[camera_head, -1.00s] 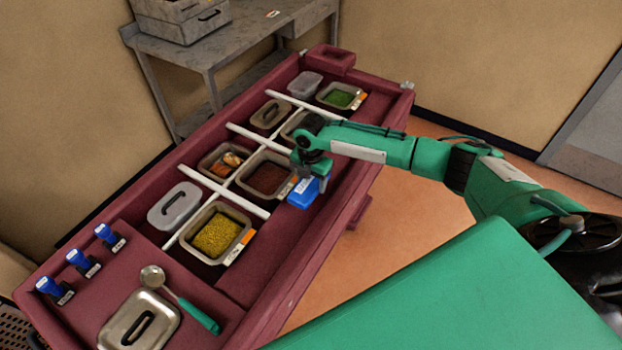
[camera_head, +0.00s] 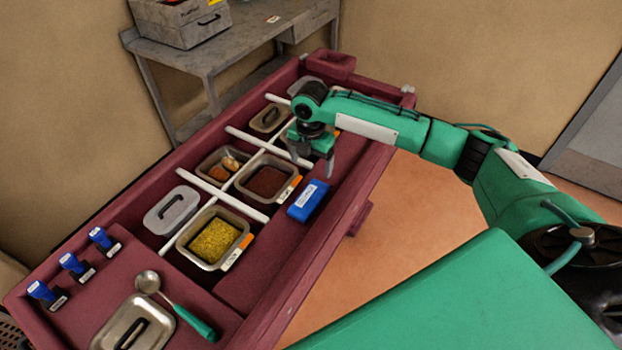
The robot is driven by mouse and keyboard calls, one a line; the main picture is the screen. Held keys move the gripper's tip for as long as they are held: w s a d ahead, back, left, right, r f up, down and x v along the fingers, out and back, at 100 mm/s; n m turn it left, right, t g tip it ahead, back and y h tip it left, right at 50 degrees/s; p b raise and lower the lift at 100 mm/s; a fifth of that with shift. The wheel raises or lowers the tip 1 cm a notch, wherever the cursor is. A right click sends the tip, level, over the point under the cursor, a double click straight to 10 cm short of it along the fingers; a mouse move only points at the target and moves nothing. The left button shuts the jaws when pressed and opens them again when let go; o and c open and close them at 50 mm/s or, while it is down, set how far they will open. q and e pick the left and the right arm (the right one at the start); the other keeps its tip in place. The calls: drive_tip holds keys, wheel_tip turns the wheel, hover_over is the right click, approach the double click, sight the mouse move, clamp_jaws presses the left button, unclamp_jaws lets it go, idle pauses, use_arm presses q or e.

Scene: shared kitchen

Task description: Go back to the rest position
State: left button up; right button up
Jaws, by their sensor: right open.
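My right gripper (camera_head: 312,160) is open and empty, above the maroon counter (camera_head: 262,288). Its fingers point down. A blue box (camera_head: 308,200) with a white label lies on the counter's right-hand ledge, below the gripper and apart from it. My right arm comes in from the right, with green links. My left gripper is not in view.
Inset pans hold yellow grains (camera_head: 214,241), reddish-brown powder (camera_head: 266,183) and other food. White dividers separate them. A ladle (camera_head: 150,283), a metal lid (camera_head: 133,325) and blue-handled stamps (camera_head: 104,240) are at the near left. A grey table (camera_head: 215,45) stands behind.

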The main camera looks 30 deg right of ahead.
drive_tip(key=shift+r+b, duration=0.4)
drive_tip(key=shift+r, duration=1.95)
